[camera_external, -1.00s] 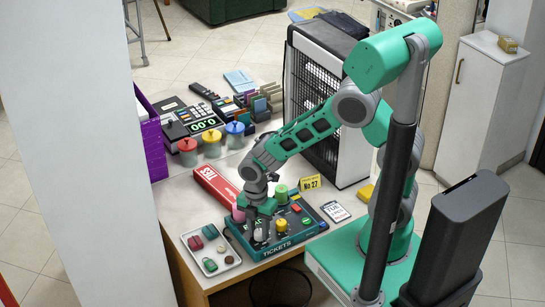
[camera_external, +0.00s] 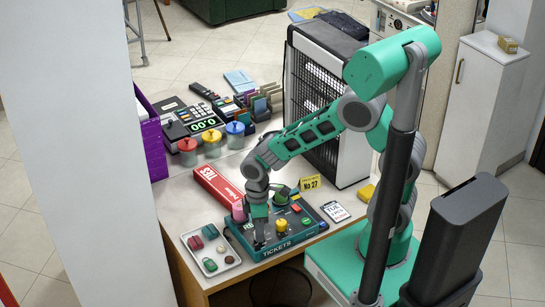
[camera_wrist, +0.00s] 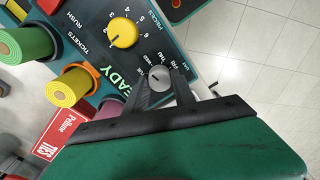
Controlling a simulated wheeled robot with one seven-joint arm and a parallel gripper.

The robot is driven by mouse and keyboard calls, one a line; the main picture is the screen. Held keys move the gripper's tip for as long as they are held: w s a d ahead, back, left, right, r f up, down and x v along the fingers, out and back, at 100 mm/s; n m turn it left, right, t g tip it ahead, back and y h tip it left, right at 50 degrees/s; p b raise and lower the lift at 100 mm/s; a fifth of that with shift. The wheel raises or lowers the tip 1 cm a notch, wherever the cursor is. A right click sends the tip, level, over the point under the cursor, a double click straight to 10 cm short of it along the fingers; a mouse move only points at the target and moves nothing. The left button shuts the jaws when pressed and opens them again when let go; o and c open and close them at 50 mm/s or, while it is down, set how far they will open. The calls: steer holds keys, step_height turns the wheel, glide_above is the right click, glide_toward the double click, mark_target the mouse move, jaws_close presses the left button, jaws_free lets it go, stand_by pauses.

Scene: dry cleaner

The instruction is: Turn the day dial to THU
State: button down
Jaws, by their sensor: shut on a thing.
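The day dial (camera_wrist: 158,79) is a small pale grey knob on the dark teal ticket panel (camera_wrist: 180,35), seen in the wrist view. Small white day names ring it; WED, THU and FRI seem to stand on its far side. A short dark mark shows on the knob, but I cannot tell surely which day it points to. My gripper (camera_wrist: 161,88) has one dark finger on each side of the knob and is shut on it. In the external view my gripper (camera_external: 259,243) reaches down to the panel's front left, and hides the dial.
A larger yellow knob (camera_wrist: 123,32) with numbers sits near the dial. Green, yellow and pink rolls (camera_wrist: 72,87) stand along the panel's edge. A white tray (camera_external: 226,267) of small items lies left of the panel, a small printed card (camera_external: 335,211) to its right.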

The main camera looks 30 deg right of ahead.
steer(key=m, duration=0.5)
steer(key=shift+m, duration=0.3)
steer(key=m, duration=0.5)
steer(key=shift+b, duration=0.35)
steer(key=shift+m, duration=0.3)
steer(key=c, duration=1)
jaws_free()
steer(key=shift+c, duration=0.2)
steer(key=r, duration=0.8)
steer(key=shift+d+b, duration=0.2)
steer(key=shift+b, duration=0.2)
